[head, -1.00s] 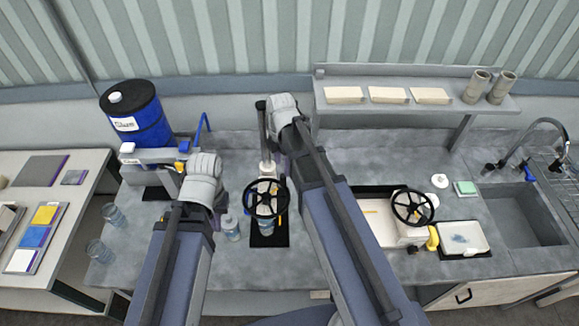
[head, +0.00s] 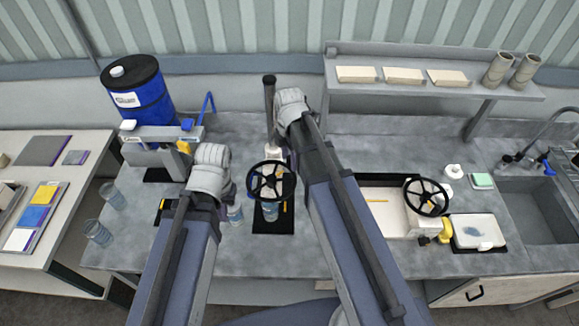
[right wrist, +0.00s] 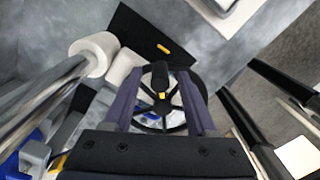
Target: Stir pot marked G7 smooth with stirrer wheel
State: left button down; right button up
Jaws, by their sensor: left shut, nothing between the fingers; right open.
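A black spoked stirrer wheel (head: 271,181) stands over a small pot (head: 270,212) on a black mat at mid-bench in the head view. No G7 marking is legible. In the right wrist view my open right gripper (right wrist: 160,84) has its two dark fingers on either side of the wheel's upright black knob (right wrist: 159,76). The wheel's rim and spokes (right wrist: 165,121) show below and between the fingers. Contact with the knob cannot be told. The pot is mostly hidden by the wheel. My left gripper is hidden behind its own arm in the head view.
A second black wheel (head: 426,197) sits on a white machine to the right, beside a white tray (head: 480,232). A blue drum (head: 136,92) stands back left. Clear cups (head: 97,232) stand at the left bench edge. A shelf (head: 430,87) and sink (head: 545,215) lie right.

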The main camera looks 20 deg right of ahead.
jog(key=shift+f+b, duration=0.35)
jog(key=shift+f, duration=0.4)
grip_shut()
dwell(0.9)
